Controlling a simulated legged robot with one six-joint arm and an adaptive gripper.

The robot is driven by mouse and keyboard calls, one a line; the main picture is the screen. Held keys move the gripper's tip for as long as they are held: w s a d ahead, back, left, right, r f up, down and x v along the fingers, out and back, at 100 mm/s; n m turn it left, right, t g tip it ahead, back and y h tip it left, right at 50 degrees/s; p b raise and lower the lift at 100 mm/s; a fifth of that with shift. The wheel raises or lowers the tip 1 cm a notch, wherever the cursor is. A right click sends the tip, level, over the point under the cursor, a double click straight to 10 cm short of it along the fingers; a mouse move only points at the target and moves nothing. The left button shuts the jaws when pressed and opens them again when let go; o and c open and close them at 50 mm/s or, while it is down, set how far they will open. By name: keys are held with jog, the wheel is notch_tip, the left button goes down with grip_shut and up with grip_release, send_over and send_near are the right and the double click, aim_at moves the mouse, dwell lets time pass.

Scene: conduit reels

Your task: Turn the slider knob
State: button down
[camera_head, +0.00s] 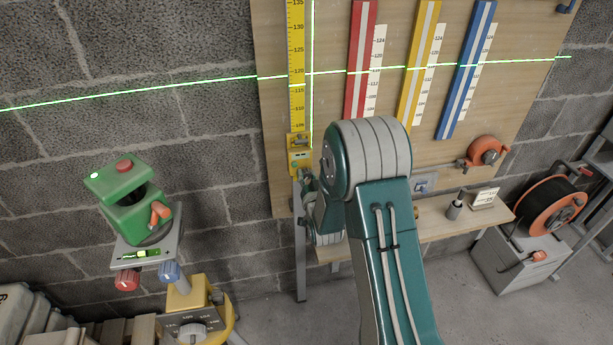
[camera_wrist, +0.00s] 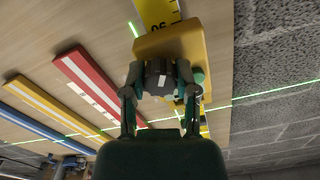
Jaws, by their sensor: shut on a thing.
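The yellow slider (camera_head: 300,160) sits low on the yellow ruler (camera_head: 297,70) in the head view. In the wrist view the slider (camera_wrist: 178,43) is close in front of me, with the ruler (camera_wrist: 158,14) running up beyond it. A dark ribbed knob (camera_wrist: 160,84) with a white mark is on the slider's near side. My gripper (camera_wrist: 160,75) is shut on this knob, one finger at each side. My arm hides most of the gripper in the head view.
Red (camera_head: 361,55), yellow (camera_head: 420,55) and blue (camera_head: 466,70) strips stand on the wooden board to the right. A green laser line crosses the wall and board. The green laser device (camera_head: 125,190) stands at left. A shelf (camera_head: 435,222) runs below the board.

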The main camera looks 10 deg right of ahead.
jog(key=shift+r, duration=0.1)
jog(key=shift+c, duration=1.9)
grip_release()
jog(key=shift+w, duration=0.1)
jog(key=s, duration=1.2)
